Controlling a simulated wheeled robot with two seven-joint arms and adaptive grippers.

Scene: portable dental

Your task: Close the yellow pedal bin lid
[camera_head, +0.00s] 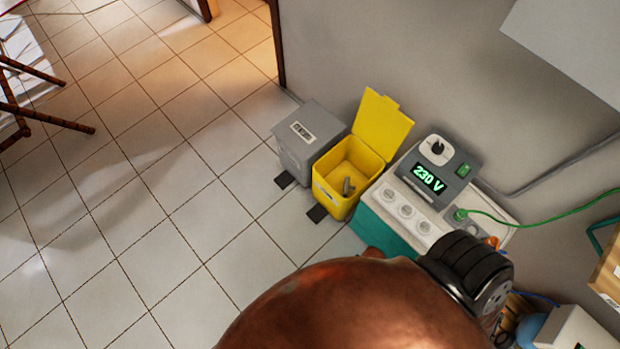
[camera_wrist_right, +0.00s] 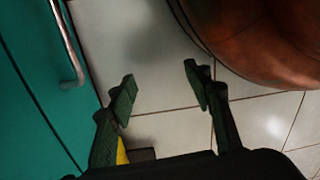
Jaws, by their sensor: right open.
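The yellow pedal bin (camera_head: 337,196) stands on the tiled floor by the wall. Its lid (camera_head: 382,124) is open, raised and tilted back towards the wall. In the right wrist view my right gripper (camera_wrist_right: 160,92) is open and empty above floor tiles. A thin yellow strip (camera_wrist_right: 122,152), apparently the bin, shows behind its left finger. My left gripper is not in view. I cannot make out the right gripper's fingers in the head view.
A grey bin (camera_head: 309,128) stands left of the yellow one. A teal cabinet (camera_head: 374,235) with a 230 V unit (camera_head: 428,178) is close on its right; its metal handle (camera_wrist_right: 72,70) shows. A large rounded brown object (camera_head: 330,310) fills the foreground.

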